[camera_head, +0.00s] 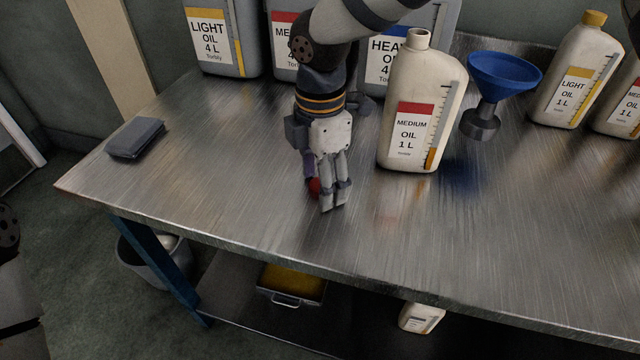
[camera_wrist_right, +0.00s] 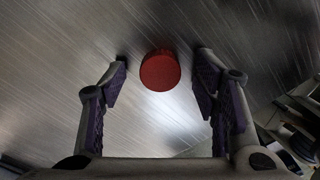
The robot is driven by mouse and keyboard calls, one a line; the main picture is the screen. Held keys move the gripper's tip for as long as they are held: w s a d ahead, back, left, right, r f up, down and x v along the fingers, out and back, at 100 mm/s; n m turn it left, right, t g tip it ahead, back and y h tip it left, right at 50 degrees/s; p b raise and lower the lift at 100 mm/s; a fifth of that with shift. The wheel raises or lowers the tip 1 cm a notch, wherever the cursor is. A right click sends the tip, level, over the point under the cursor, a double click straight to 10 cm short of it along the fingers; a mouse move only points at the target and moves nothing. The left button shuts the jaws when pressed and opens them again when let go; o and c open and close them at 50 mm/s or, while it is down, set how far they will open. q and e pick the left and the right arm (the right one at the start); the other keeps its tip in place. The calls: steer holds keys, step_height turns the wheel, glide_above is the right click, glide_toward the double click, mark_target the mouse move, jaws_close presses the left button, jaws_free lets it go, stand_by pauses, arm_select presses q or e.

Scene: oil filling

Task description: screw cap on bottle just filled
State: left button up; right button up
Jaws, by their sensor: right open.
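The white MEDIUM OIL 1 L bottle (camera_head: 425,95) stands upright on the metal table, its neck uncapped. A small red cap (camera_head: 314,186) lies on the table left of the bottle, partly hidden by my right gripper (camera_head: 329,200). In the right wrist view, the red cap (camera_wrist_right: 160,70) lies between the spread purple-padded fingers, with a gap on both sides. My right gripper is open and empty, with its fingertips close to the table around the cap. My left gripper is not in view.
A blue funnel (camera_head: 503,75) stands right of the bottle. A LIGHT OIL 1 L bottle (camera_head: 578,75) with a yellow cap is at the right. Large oil cans, including LIGHT OIL 4 L (camera_head: 222,50), line the back. A dark folded cloth (camera_head: 137,138) lies left. The table front is clear.

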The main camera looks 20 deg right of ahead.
steer(key=c, duration=0.8)
steer(key=shift+r, duration=0.1)
